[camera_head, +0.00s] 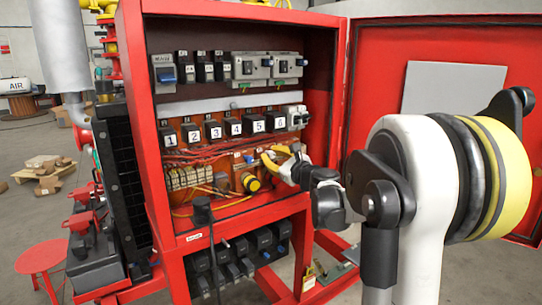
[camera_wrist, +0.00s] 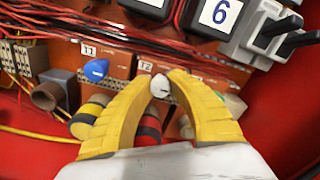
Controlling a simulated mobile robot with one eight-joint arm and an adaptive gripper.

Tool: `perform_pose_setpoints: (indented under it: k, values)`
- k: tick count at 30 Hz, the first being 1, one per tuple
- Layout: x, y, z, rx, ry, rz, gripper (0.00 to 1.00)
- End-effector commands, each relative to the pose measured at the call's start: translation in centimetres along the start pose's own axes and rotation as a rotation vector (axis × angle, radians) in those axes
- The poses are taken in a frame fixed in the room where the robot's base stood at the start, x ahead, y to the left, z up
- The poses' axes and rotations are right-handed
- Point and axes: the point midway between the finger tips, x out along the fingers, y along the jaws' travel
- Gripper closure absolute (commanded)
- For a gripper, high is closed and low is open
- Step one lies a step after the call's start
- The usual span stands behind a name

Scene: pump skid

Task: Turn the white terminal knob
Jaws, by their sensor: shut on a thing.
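My gripper (camera_wrist: 162,90) has yellow fingers and is shut on the knob from both sides. In the head view my gripper (camera_head: 275,158) reaches into the red cabinet from the right. The knob cannot be made out there, hidden by the fingers.
Striped round parts sit below the fingers. Numbered black switches (camera_head: 235,128) and red wires run above. The open cabinet door (camera_head: 440,130) stands right.

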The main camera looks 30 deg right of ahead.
Motion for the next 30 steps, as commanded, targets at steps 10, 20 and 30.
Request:
perform_pose_setpoints:
  k: [10,20,30]
  values:
    - [-0.03,-0.05,0.07,-0.182,-0.006,-0.003,1.00]
    - [-0.02,-0.08,0.03,-0.490,-0.015,-0.008,1.00]
    - [-0.04,-0.08,0.02,-0.812,-0.026,-0.013,1.00]
